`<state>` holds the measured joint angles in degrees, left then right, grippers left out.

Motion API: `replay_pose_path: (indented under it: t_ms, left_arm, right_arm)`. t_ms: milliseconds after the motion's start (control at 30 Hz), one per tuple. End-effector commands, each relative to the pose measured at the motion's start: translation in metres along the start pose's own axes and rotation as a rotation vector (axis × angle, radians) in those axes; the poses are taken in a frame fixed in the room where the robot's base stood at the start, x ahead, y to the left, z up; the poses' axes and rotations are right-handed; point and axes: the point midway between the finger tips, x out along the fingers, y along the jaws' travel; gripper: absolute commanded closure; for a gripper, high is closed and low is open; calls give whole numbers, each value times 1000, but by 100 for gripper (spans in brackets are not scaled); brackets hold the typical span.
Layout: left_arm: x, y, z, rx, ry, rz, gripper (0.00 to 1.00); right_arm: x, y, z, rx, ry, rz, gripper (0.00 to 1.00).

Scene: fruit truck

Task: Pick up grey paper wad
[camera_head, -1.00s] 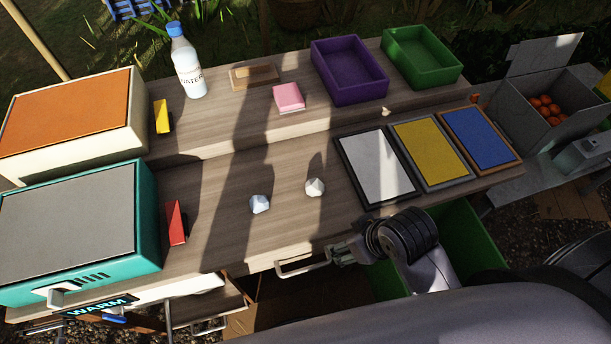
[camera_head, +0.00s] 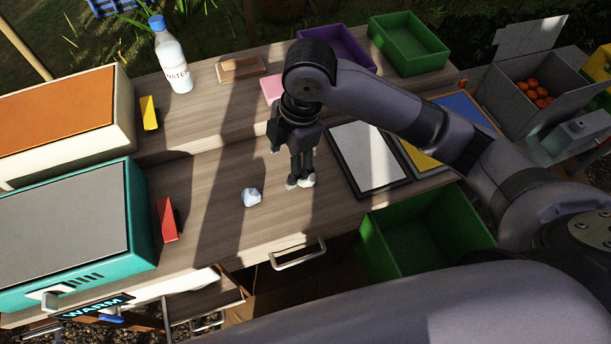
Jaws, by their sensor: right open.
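A pale grey-white paper wad (camera_head: 308,181) lies on the lower wooden counter, partly hidden by my right gripper. My right gripper (camera_head: 299,180) points down over it from above, open, with its fingertips at the wad's near and left side; whether they touch it I cannot tell. A second, bluish-white wad (camera_head: 251,197) lies on the counter to the left, clear of the gripper. My left gripper is not in view.
A framed white panel (camera_head: 370,157) lies right of the gripper. A red wedge-shaped thing (camera_head: 167,219) and a teal box (camera_head: 142,222) stand left. A raised shelf behind holds a water bottle (camera_head: 174,65), a pink block (camera_head: 271,87) and a purple tray (camera_head: 352,55).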

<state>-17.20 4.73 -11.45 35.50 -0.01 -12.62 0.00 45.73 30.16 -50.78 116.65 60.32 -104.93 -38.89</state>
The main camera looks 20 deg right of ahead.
Motion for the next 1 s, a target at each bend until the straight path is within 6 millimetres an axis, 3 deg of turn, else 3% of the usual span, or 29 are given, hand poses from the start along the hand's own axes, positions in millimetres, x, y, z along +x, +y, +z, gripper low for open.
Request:
replay_pose_path:
  t_ms: [33, 200, 400, 567, 1000]
  left_arm:
    - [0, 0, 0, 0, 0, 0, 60]
    - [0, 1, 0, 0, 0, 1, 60]
    - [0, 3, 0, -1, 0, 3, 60]
    - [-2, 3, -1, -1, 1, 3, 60]
    - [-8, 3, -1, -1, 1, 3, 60]
  right_arm:
    - [-14, 8, 12, -43, -40, -14, 41]
    - [-47, 16, 38, -145, -116, -83, 41]
    - [-62, 18, 51, -182, -145, -122, 41]
    - [-41, 14, 55, -184, -144, -128, 41]
    - [45, 6, 67, -184, -143, -124, 41]
